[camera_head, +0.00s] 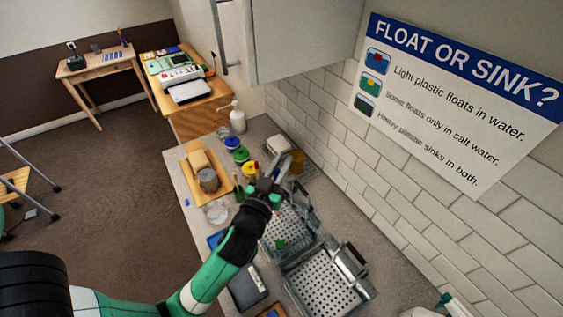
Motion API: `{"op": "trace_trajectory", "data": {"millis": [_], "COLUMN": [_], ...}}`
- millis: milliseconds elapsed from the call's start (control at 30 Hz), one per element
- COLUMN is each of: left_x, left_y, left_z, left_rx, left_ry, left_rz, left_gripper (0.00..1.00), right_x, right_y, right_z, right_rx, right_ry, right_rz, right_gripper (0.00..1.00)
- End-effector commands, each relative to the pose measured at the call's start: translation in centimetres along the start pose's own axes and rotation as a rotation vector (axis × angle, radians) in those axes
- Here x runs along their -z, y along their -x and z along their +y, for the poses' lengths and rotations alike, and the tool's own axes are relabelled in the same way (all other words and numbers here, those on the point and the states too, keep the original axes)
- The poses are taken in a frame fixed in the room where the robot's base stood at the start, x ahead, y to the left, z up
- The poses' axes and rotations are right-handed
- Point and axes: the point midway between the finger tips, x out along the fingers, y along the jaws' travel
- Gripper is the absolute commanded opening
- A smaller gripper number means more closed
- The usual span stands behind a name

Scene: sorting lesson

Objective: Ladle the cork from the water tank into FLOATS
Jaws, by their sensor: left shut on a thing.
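My left gripper (271,187) is over the counter, just above the back of a grey perforated basket (291,236). It is shut on a thin, greyish thing that seems to be the ladle's handle; the arm and fingers hide most of it. A small green piece (280,243) lies in that basket. A second, larger perforated basket (322,289) stands nearer. My right gripper is not in view.
A wooden board (193,185) with a tan block and a grey cup lies at the left edge of the counter. Jars with blue (232,143) and green (241,155) lids and a white bottle (237,119) stand behind. The tiled wall (400,215) bounds the right side.

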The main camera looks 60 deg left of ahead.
Motion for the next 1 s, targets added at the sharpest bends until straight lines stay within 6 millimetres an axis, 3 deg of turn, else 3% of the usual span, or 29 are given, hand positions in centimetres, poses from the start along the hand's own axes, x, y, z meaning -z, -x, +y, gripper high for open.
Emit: {"op": "trace_trajectory", "data": {"millis": [1000], "left_x": [-6.2], "left_y": [0.0], "left_z": [0.0], "left_rx": [0.0], "left_ry": [0.0], "left_rz": [0.001], "left_gripper": [0.0], "right_x": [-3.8], "right_y": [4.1], "right_z": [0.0], "right_rx": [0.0], "right_ry": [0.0], "right_rz": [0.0], "right_gripper": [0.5]}}
